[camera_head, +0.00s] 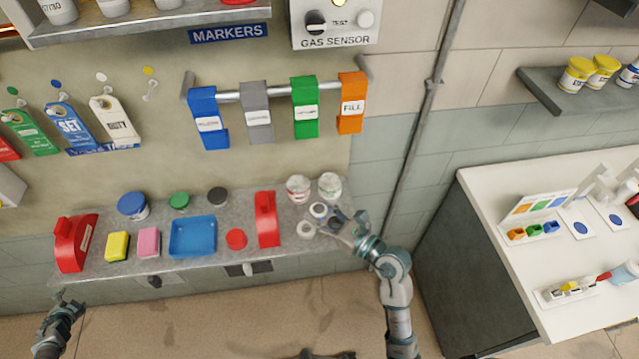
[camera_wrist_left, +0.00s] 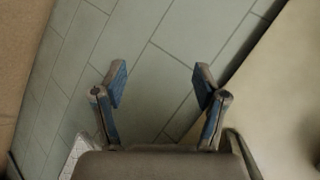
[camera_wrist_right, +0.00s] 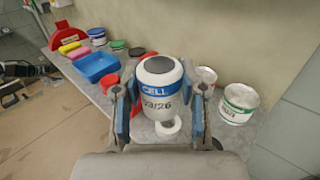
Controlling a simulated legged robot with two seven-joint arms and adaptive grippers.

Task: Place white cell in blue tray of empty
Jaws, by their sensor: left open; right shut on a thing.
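The white cell (camera_wrist_right: 158,90), a jar-like cylinder with a blue "CELL" band and a dark round spot on top, stands between the fingers of my right gripper (camera_wrist_right: 158,100), which is shut on it. In the head view, my right gripper (camera_head: 335,225) is at the right part of the shelf; its fingers partly hide what is there. The blue tray (camera_head: 193,237) sits mid-shelf and looks empty; it also shows in the right wrist view (camera_wrist_right: 97,66). My left gripper (camera_head: 65,302) is open and empty, low at the left, below the shelf.
On the grey shelf (camera_head: 222,258), a red upright holder (camera_head: 266,220) and a red disc (camera_head: 236,238) stand between tray and right gripper. White jars (camera_head: 330,186) are behind the gripper. Yellow (camera_head: 117,246) and pink (camera_head: 148,242) blocks lie left of the tray.

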